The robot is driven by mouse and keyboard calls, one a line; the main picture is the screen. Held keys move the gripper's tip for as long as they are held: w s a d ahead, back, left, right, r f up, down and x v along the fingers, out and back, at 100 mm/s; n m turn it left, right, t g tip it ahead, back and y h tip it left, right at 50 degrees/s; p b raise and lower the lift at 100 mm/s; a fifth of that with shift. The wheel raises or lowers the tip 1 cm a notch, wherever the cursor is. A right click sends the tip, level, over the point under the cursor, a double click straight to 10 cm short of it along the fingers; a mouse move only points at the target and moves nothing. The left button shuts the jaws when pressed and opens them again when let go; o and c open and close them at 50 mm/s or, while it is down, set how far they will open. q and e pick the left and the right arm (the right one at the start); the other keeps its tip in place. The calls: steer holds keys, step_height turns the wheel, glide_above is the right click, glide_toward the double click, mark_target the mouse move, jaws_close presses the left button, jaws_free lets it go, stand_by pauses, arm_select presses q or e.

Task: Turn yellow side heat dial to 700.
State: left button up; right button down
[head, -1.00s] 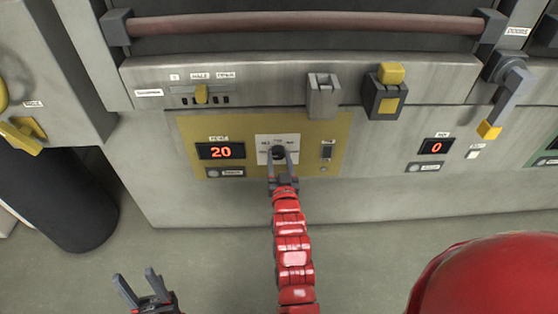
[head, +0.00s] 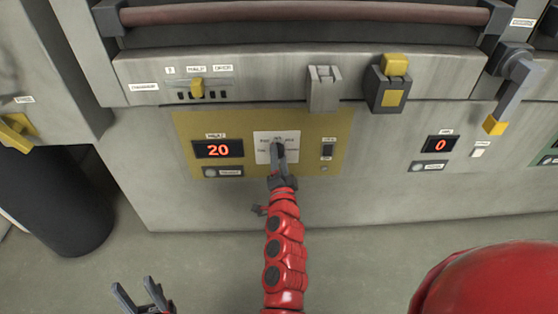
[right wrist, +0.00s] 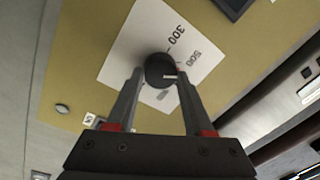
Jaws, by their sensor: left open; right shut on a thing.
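The yellow panel (head: 185,130) holds a white dial plate (head: 263,142) with a dark round knob. The right wrist view shows the black knob (right wrist: 158,70) between my fingers, with 300 and 500 printed on the plate (right wrist: 130,58). My left gripper (head: 138,290) is open and empty, low at the left. The red display (head: 218,149) reads 20.
A small switch (head: 328,150) sits right of the dial plate, and a button (head: 224,172) sits below the display. A yellow slider (head: 197,88) and latches (head: 388,92) are above. Another display (head: 438,145) reads 0. A dark cylinder (head: 70,190) stands at left.

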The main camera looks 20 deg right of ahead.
steer(key=m, duration=0.2)
steer(key=m+b, duration=0.1)
steer(key=m, duration=0.1)
steer(key=m+b, duration=0.1)
steer(key=shift+a+f+m, duration=0.1)
steer(key=shift+f+m, duration=0.15)
steer(key=shift+m, duration=0.15)
steer(key=shift+h, duration=0.3)
steer(key=shift+c, duration=1.4)
jaws_free()
steer(key=shift+r, duration=0.1)
steer(key=p+v, duration=0.3)
steer(key=v, duration=1.4)
steer(key=shift+s, duration=0.2)
steer(key=shift+r, duration=0.15)
